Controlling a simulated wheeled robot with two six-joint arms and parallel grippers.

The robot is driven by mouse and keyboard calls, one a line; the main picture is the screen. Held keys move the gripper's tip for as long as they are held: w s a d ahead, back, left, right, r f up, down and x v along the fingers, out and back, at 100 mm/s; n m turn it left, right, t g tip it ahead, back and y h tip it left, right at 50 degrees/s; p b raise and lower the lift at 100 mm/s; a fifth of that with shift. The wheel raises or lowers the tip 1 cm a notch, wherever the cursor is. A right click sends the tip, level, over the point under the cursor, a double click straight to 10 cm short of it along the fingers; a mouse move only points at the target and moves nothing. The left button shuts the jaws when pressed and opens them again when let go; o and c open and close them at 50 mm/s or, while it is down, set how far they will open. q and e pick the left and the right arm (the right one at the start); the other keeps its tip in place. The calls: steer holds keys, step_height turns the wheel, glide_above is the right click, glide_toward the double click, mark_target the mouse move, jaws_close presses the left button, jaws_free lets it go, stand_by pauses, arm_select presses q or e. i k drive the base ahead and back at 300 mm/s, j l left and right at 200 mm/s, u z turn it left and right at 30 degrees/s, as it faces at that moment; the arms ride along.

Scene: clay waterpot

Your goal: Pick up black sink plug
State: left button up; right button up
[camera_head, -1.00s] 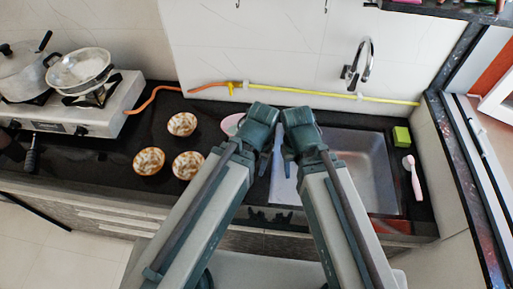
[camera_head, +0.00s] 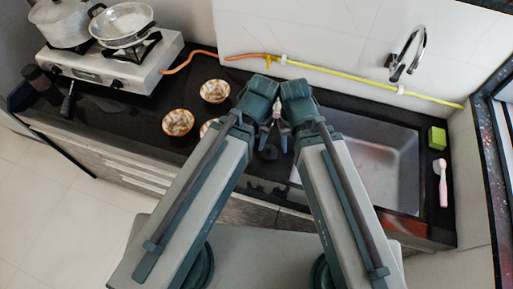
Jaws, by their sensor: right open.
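A small dark round thing (camera_head: 268,152), which looks like the black sink plug, lies on the black counter left of the sink. It is hard to make out against the dark surface. My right gripper (camera_head: 285,141) points down close to its right side, apart from it as far as I can tell, and is open. My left gripper (camera_head: 250,118) is beside the right one, mostly hidden behind its own wrist, so its fingers are unclear.
The steel sink (camera_head: 375,165) lies to the right, with a tap (camera_head: 407,55) behind it. A green sponge (camera_head: 437,137) and a pink brush (camera_head: 442,185) lie right of it. Patterned bowls (camera_head: 178,122) and a stove (camera_head: 110,65) are left. A yellow hose (camera_head: 350,82) runs along the wall.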

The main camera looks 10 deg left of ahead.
mark_target(269, 153)
steer(key=k, duration=0.3)
steer(key=k+j, duration=0.1)
steer(key=j, duration=0.3)
steer(key=i+j, duration=0.1)
steer(key=j, duration=0.25)
steer(key=i+j, duration=0.1)
steer(key=j, duration=0.3)
steer(key=i+j, duration=0.1)
steer(key=j, duration=0.25)
steer(key=z, duration=1.5)
